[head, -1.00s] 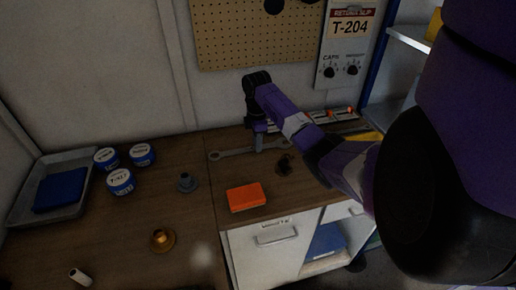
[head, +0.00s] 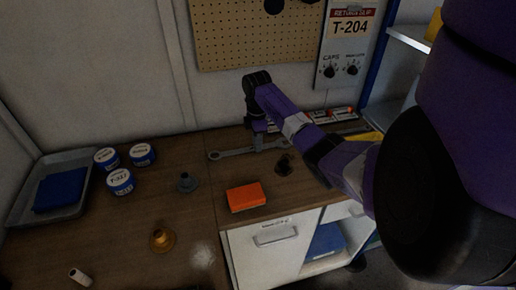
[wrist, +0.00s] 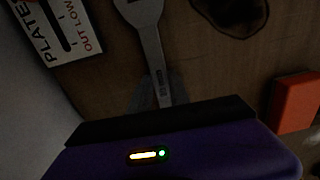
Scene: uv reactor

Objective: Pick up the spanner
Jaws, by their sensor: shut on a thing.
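The spanner (head: 230,153) is a grey metal wrench at the back of the wooden bench, below the pegboard. Its open end points left in the head view. My gripper (head: 258,142) is at its right part, low over the bench. In the wrist view the spanner's shaft (wrist: 152,50) runs down between the fingers of my gripper (wrist: 157,92), which are shut on it. The far end of the spanner is hidden by my gripper body in the wrist view. I cannot tell whether the spanner is clear of the bench.
An orange block (head: 246,196) and a dark ring-like item (head: 284,165) lie near the gripper. A label card (wrist: 62,30) lies beside the spanner. Several lidded tins (head: 120,181), a grey tray (head: 86,163) and a brass fitting (head: 162,239) are to the left. The wall stands close behind.

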